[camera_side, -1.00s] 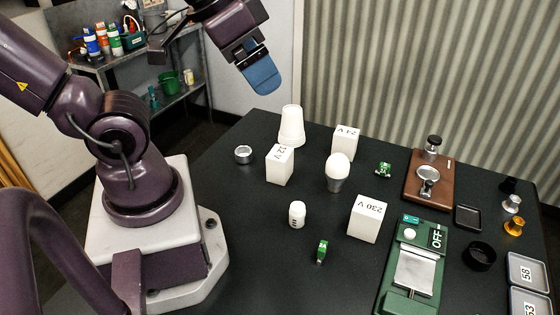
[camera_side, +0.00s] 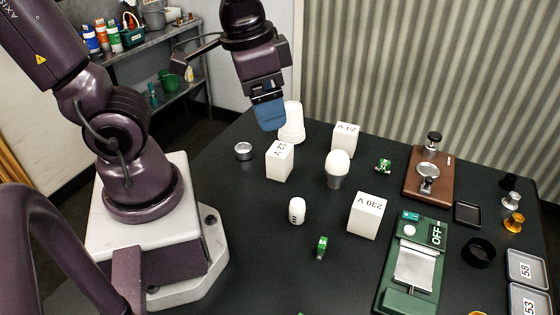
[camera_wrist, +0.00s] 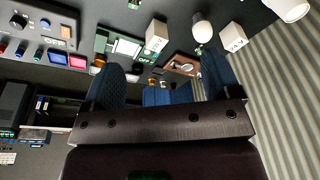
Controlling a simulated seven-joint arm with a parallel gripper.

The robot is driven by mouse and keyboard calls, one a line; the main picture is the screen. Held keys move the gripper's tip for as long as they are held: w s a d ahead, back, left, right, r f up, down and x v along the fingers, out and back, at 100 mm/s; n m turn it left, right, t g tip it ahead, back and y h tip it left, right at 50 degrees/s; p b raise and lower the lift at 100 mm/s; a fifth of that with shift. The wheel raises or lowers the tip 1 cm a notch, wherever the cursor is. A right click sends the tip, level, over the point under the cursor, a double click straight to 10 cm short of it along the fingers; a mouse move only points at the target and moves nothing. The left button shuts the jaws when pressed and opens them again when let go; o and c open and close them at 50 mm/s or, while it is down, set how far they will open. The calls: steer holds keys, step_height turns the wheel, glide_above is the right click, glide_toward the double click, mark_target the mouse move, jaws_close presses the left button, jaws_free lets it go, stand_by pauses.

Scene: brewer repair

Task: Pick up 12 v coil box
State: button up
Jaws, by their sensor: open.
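The 12 V coil box (camera_side: 279,160) is a white upright block with its label on top, standing on the black table in the side view. My gripper (camera_side: 269,116) is above and slightly left of it, apart from it, with blue fingers pointing down. The fingers partly cover the white tapered cup (camera_side: 292,125) behind the box. In the wrist view my gripper (camera_wrist: 162,80) has its two blue fingers spread wide with nothing held between them. I cannot make out the 12 V box in the wrist view.
Other white boxes are the 24 V (camera_side: 345,138) and 230 V (camera_side: 367,216). A white-domed bulb (camera_side: 337,167) stands right of the 12 V box, a metal ring (camera_side: 243,151) left.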

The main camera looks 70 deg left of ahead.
mark_target(280, 149)
steer(key=s+a+f+m+g+y, duration=0.2)
steer(key=a+f+m+g+y, duration=0.25)
steer(key=f+y, duration=0.3)
steer(key=s+a+f+m+g+y, duration=0.35)
steer(key=a+f+m+y, duration=0.3)
steer(key=f, duration=0.25)
steer(key=w+a+f+m+t, duration=0.1)
steer(key=w+f+m+t, duration=0.1)
steer(key=m+t, duration=0.2)
steer(key=w+f+m+t+y, duration=0.1)
steer(key=w+f+m+t, duration=0.1)
steer(key=m+t, duration=0.3)
steer(key=w+a+f+m+t, duration=0.1)
steer(key=w+f+m+t, duration=0.1)
steer(key=m+t, duration=0.3)
steer(key=shift+w+a+f+t+y, duration=0.15)
steer(key=shift+a+f+t+y, duration=0.2)
steer(key=shift+f+t, duration=0.3)
steer(key=shift+w+d+f+m+t+h, duration=0.15)
steer(key=shift+w+d+t+h, duration=0.25)
steer(key=shift+w+t+h, duration=0.15)
steer(key=shift+w+d+f+m+t+h, duration=0.15)
steer(key=shift+w+d+t+h, duration=0.25)
steer(key=shift+w, duration=0.5)
steer(key=x, duration=0.7)
steer(key=shift+w, duration=0.1)
steer(key=c, duration=1.1)
steer(key=shift+r, duration=0.15)
